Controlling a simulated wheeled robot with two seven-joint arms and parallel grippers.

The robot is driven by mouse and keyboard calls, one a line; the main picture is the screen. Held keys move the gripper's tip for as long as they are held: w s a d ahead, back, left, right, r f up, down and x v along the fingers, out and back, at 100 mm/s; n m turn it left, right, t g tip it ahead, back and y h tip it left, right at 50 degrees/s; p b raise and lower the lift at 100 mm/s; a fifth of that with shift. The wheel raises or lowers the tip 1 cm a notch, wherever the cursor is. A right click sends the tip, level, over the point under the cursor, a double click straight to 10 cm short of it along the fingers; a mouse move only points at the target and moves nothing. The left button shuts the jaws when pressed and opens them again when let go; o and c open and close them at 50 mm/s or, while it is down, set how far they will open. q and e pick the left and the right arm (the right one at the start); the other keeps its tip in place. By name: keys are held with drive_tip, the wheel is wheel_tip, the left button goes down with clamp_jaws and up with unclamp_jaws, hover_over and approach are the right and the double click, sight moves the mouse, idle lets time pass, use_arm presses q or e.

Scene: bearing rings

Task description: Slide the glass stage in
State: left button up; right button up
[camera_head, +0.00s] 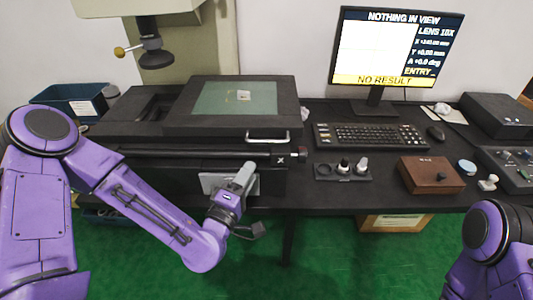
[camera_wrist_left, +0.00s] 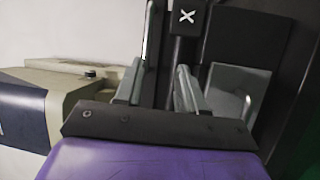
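The glass stage (camera_head: 212,100) is a greenish pane in a dark frame on the instrument bed, with a small light part (camera_head: 243,95) lying on it. A silver bar handle (camera_head: 268,136) is on the frame's front face. Below it runs a dark bar whose end block is marked X (camera_head: 280,159); the X block also shows in the left wrist view (camera_wrist_left: 187,17). My left gripper (camera_head: 246,171) is in front of and below the handle, apart from it. In the left wrist view its two fingers (camera_wrist_left: 158,85) stand apart with nothing between their tips.
The microscope head (camera_head: 153,50) stands at the back left of the stage. The monitor (camera_head: 385,50) reads NOTHING IN VIEW, X +240.00 mm and NO RESULT. A keyboard (camera_head: 368,136), lens holder (camera_head: 342,171) and brown box (camera_head: 430,174) lie right of the stage. A blue bin (camera_head: 70,96) is at left.

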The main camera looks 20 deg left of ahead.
sight(264, 141)
use_arm(q)
drive_tip(key=shift+t, duration=0.3)
drive_tip(key=p+x, duration=0.1)
drive_tip(key=x, duration=0.2)
drive_tip(key=r+p+x, duration=0.1)
drive_tip(key=x, duration=0.3)
drive_tip(key=p+x, duration=0.1)
drive_tip(key=x, duration=0.2)
drive_tip(key=shift+w+r+p, duration=0.1)
drive_tip(key=shift+r+p, duration=0.25)
drive_tip(key=shift+w, duration=0.25)
drive_tip(key=shift+c, duration=0.3)
clamp_jaws()
